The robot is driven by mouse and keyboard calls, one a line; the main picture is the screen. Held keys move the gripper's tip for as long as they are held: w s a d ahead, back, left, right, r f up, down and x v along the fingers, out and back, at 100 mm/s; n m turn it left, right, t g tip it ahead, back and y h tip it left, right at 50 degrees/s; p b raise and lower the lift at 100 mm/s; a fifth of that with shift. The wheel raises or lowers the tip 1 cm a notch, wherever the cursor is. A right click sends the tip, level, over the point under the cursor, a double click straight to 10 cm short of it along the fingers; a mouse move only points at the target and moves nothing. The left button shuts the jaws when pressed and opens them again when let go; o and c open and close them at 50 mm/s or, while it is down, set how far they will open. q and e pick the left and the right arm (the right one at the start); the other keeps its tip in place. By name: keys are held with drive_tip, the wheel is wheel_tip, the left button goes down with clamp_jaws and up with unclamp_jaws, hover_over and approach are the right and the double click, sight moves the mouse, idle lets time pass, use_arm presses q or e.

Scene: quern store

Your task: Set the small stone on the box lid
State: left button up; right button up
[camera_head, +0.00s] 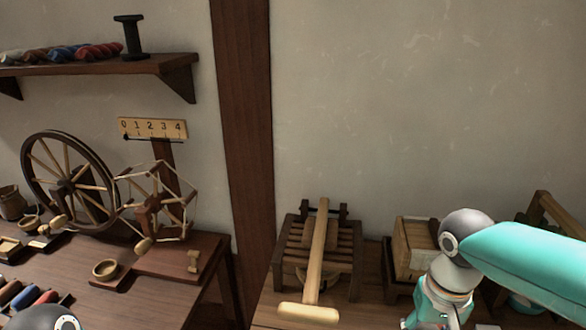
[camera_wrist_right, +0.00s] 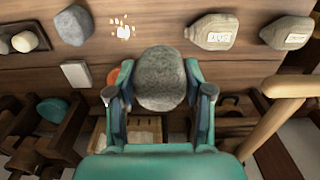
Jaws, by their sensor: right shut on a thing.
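A rounded grey stone (camera_wrist_right: 162,78) is held between the two teal and grey fingers of my right gripper (camera_wrist_right: 160,88) in the right wrist view. The gripper is shut on it, and the stone seems to be above the wooden bench. In the head view my right arm comes in from the right; its fingers and the stone are not seen there. A pale wooden box (camera_head: 413,246) stands by the wall, partly behind that arm. Pale wood also shows below the stone in the right wrist view (camera_wrist_right: 145,130); I cannot tell its lid clearly. My left gripper is not in view.
Two labelled stones (camera_wrist_right: 212,31) (camera_wrist_right: 287,33), a dark grey stone (camera_wrist_right: 73,25) and a white block (camera_wrist_right: 76,73) lie on the bench. A slatted frame with a long wooden handle (camera_head: 318,250) stands left of the box. A spinning wheel (camera_head: 68,183) is at far left.

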drive_tip(key=w+f+p, duration=0.1)
drive_tip(key=p, duration=0.1)
drive_tip(key=a+f+p, duration=0.1)
drive_tip(key=shift+w+f+n+p, duration=0.3)
drive_tip(key=shift+w+f+p, duration=0.05)
drive_tip(key=w+a+f+n+p, duration=0.2)
drive_tip(key=w+a+f, duration=0.1)
drive_tip(key=w+f, duration=0.5)
drive_tip(key=shift+w+a+f, duration=0.2)
drive_tip(key=shift+a+f, duration=0.05)
drive_tip(key=shift+f, duration=0.2)
